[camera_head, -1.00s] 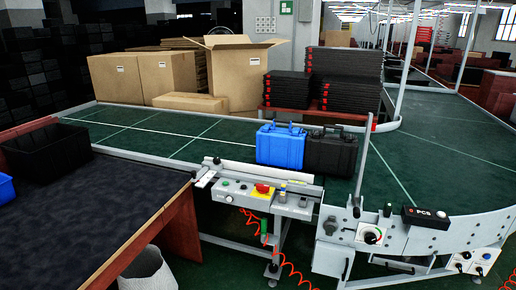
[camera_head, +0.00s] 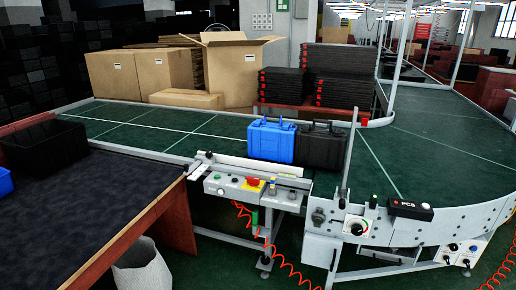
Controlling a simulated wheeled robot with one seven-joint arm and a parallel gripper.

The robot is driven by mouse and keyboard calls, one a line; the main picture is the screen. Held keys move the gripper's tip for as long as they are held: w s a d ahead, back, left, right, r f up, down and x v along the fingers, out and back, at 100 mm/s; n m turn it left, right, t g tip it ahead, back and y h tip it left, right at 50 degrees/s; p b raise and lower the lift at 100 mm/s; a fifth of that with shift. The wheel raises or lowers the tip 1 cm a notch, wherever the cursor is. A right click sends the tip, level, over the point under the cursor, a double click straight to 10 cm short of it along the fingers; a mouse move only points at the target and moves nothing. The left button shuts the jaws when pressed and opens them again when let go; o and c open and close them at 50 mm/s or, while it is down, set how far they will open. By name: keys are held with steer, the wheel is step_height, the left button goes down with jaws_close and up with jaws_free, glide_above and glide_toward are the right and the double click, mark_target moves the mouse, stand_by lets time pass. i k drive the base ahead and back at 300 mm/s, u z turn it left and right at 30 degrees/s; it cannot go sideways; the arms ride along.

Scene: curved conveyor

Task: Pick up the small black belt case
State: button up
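A small black case (camera_head: 322,148) with a handle on top stands upright on the green conveyor belt (camera_head: 205,128), near its front edge. A blue case (camera_head: 272,141) of similar size stands right beside it on the left, partly against its left side. My gripper does not show in the head view.
A control panel (camera_head: 250,188) and a metal rail line the belt's front edge before the cases. A grey post (camera_head: 350,155) rises just right of the black case. Cardboard boxes (camera_head: 226,75) and stacked black trays (camera_head: 343,75) stand behind. A dark table (camera_head: 85,205) is at left.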

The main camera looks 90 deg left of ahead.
mark_target(320, 147)
steer(key=u, duration=1.45)
steer(key=i, duration=1.55)
steer(key=u, duration=2.1)
steer(key=i, duration=1.95)
steer(key=u, duration=1.1)
